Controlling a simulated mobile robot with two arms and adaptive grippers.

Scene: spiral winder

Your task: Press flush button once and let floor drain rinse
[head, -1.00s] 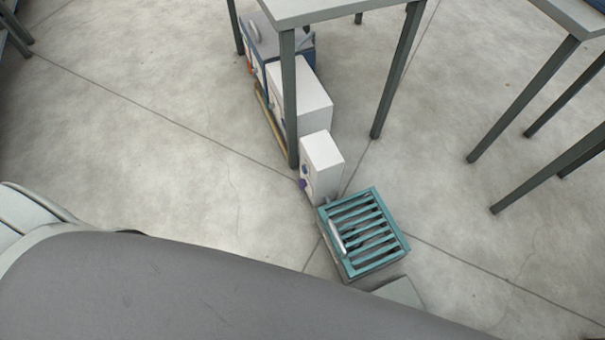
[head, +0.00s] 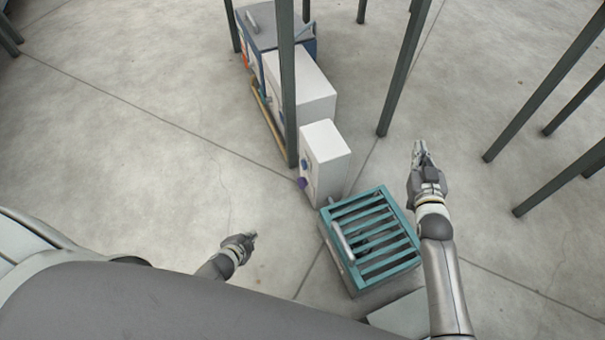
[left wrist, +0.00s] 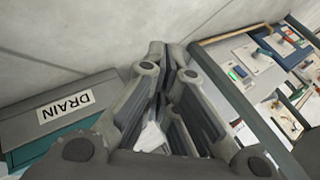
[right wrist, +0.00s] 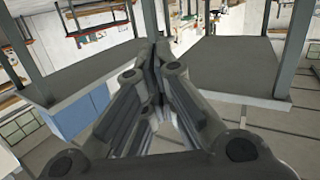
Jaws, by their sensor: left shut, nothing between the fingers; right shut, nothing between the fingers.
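The floor drain (head: 398,252) is a box with a teal slatted grate, right of centre in the head view. A metal bar (head: 342,243) stands at its left side. A grey panel labelled DRAIN (left wrist: 66,107) shows in the left wrist view. A white box (head: 327,150) behind the drain carries a blue round part (head: 305,164) and a purple one (head: 302,183) on its left face; I cannot tell which is the flush button. My left gripper (head: 252,236) is shut and empty, left of the drain. My right gripper (head: 418,147) is shut and empty, beyond the drain's right side.
A larger white box (head: 302,85) and a blue-grey case (head: 268,28) stand in line behind the small box. A dark table leg (head: 288,90) stands close beside them. More legs (head: 550,85) stand at the right. The floor at left (head: 120,150) is clear.

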